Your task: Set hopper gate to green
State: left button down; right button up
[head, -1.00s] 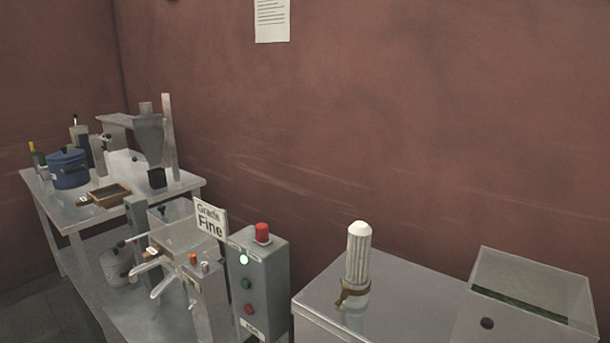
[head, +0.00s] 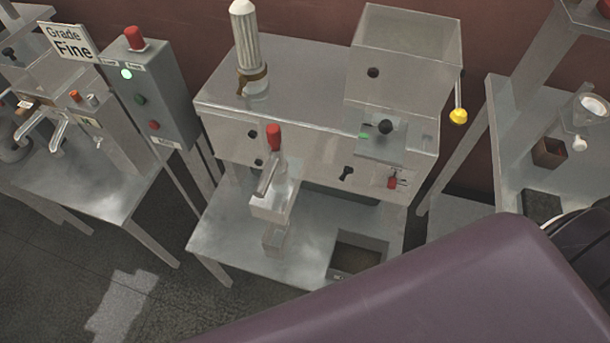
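A metal machine (head: 226,141) stands in the middle of the head view with a clear-walled hopper box (head: 405,45) on its right part. Below the box, a plate on the front carries a round black knob (head: 385,127). A small green mark (head: 363,136) shows to the left of the knob. I cannot tell for sure that this knob is the hopper gate, or its exact setting. Neither of my grippers is in view; a purple part of my own body covers the bottom right.
A yellow ball lever (head: 458,115) hangs at the machine's right side. A small red switch (head: 392,182) and a red-topped lever (head: 274,138) are on its front. A grey control box (head: 157,85) and a "Grade Fine" sign (head: 67,42) stand left. Open floor (head: 130,290) lies front left.

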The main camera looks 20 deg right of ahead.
aim_at(385, 123)
jog(key=z, duration=1.2)
